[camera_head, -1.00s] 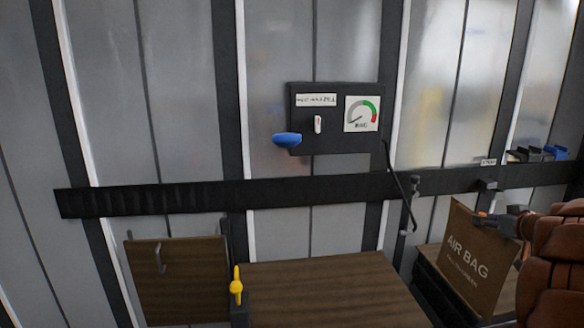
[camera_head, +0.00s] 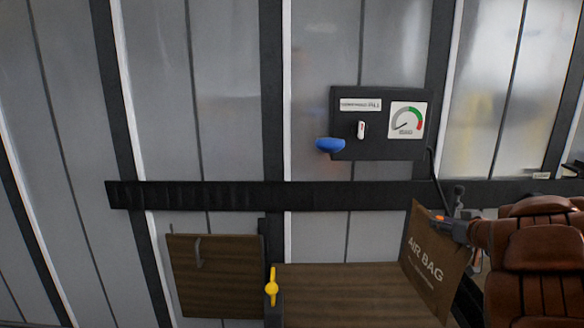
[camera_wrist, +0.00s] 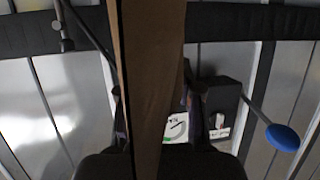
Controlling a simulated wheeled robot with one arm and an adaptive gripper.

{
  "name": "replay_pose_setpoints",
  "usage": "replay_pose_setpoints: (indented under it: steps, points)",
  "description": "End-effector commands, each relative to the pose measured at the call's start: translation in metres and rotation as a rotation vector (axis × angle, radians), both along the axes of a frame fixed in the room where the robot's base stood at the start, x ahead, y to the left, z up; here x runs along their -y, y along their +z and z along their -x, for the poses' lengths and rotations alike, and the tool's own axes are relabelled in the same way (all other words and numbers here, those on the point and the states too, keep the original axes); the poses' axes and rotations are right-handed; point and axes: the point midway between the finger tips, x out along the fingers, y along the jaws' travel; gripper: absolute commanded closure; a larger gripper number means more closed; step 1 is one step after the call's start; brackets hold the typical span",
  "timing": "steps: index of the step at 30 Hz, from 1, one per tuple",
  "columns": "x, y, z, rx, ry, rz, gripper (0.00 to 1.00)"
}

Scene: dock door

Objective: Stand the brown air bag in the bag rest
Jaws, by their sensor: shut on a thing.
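The brown air bag (camera_head: 425,262), a flat paper bag marked AIR BAG, hangs tilted at the lower right of the head view. My gripper (camera_head: 441,226) is shut on its upper right edge. In the wrist view the bag (camera_wrist: 148,70) runs edge-on down the middle between the fingers of my gripper (camera_wrist: 158,125). The bag's lower part shows in front of the right end of a wooden surface; I cannot tell whether they touch. A dark edge (camera_head: 468,302) shows right of the bag, mostly hidden; I cannot tell whether it belongs to the bag rest.
A black control box (camera_head: 378,148) with a gauge and a blue knob (camera_head: 330,145) is on the wall, above a black rail (camera_head: 230,195). Below are a wooden panel (camera_head: 215,280) with a hook, a yellow handle (camera_head: 271,288) and a brown wooden surface (camera_head: 340,290).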

Motion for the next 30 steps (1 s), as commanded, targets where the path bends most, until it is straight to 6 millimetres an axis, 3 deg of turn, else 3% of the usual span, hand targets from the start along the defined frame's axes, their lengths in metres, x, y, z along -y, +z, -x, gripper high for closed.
replay_pose_setpoints:
  steps: [3,18,24,30]
  points:
    - [-0.04,0.001,-0.007,0.002,0.032,-0.001,1.0]
    - [-0.178,-0.011,-0.001,-0.013,0.123,0.008,1.0]
    - [-0.217,-0.016,0.01,-0.022,0.149,0.014,1.0]
    - [-0.235,-0.019,0.016,-0.028,0.161,0.019,1.0]
